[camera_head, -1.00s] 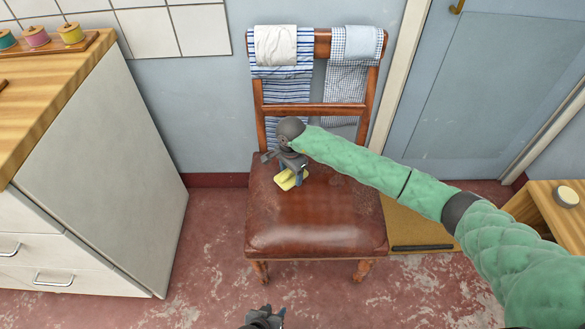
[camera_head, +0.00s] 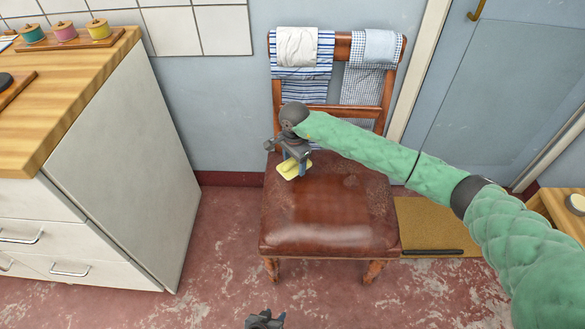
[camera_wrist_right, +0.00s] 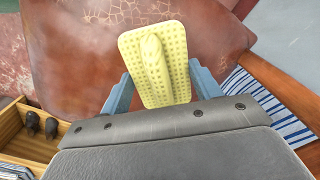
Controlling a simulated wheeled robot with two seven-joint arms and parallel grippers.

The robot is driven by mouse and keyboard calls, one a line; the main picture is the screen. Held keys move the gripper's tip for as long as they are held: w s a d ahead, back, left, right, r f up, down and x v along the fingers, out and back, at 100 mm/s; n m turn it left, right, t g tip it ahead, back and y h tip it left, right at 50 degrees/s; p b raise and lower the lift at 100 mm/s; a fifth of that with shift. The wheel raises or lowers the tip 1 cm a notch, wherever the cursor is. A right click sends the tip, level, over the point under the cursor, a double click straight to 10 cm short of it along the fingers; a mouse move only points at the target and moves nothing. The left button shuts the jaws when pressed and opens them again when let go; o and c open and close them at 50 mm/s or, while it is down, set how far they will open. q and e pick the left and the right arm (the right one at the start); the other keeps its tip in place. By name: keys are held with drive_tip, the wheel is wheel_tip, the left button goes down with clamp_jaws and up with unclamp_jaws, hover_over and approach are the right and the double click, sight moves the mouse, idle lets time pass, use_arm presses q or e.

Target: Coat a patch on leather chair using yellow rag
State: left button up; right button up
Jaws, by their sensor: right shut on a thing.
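The leather chair (camera_head: 330,215) has a brown seat with worn, paler marks and a wooden frame. In the right wrist view the leather seat (camera_wrist_right: 210,40) shows a pale cracked area (camera_wrist_right: 110,12) at the top left. My right gripper (camera_head: 291,164) is over the seat's back left part, shut on the yellow rag (camera_head: 287,172). In the right wrist view the yellow rag (camera_wrist_right: 155,60) is dimpled, pinched into a ridge between the fingers, and held over the leather. I cannot tell if it touches the seat. My left gripper (camera_head: 265,320) is at the bottom edge, its fingers unclear.
Striped and checked cloths (camera_head: 302,80) hang on the chair back. A cabinet with a wooden worktop (camera_head: 90,85) and thread spools stands at left. Floor in front of the chair is clear.

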drive_tip(key=shift+r, duration=1.5)
drive_tip(key=shift+d, duration=0.1)
